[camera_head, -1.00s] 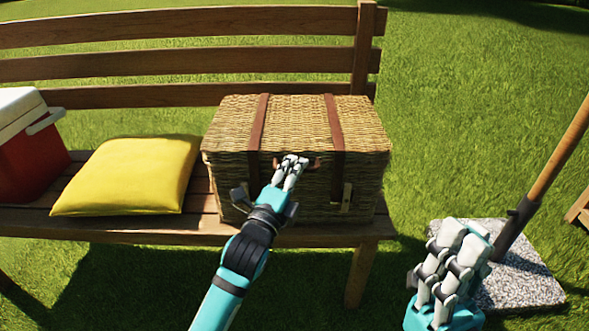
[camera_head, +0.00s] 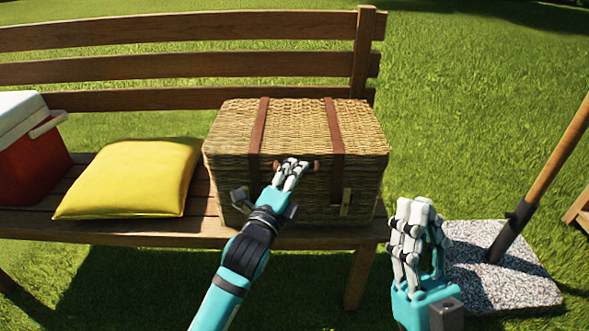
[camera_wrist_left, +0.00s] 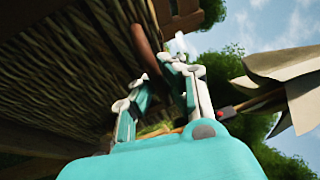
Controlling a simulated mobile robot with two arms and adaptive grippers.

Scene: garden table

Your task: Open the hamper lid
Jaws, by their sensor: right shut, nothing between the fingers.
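The wicker hamper (camera_head: 300,185) stands on the bench with its lid (camera_head: 298,125) down. Two brown leather straps run over the lid to the front. A brown leather handle (camera_head: 314,165) is on its front, and it also shows in the left wrist view (camera_wrist_left: 146,38). My left gripper (camera_head: 290,172) is at this handle, its fingertips covering the handle's middle. In the left wrist view its fingers stand a little apart, with the handle's end close to the fingertips; whether they grip it is unclear. My right gripper (camera_head: 416,215) is shut and empty, right of the hamper.
A yellow cushion (camera_head: 130,180) and a red cooler with a white lid (camera_head: 35,155) are on the wooden bench (camera_head: 120,228) left of the hamper. A wooden pole (camera_head: 550,165) rises from a speckled stone base (camera_head: 510,285) at right. Grass surrounds the bench.

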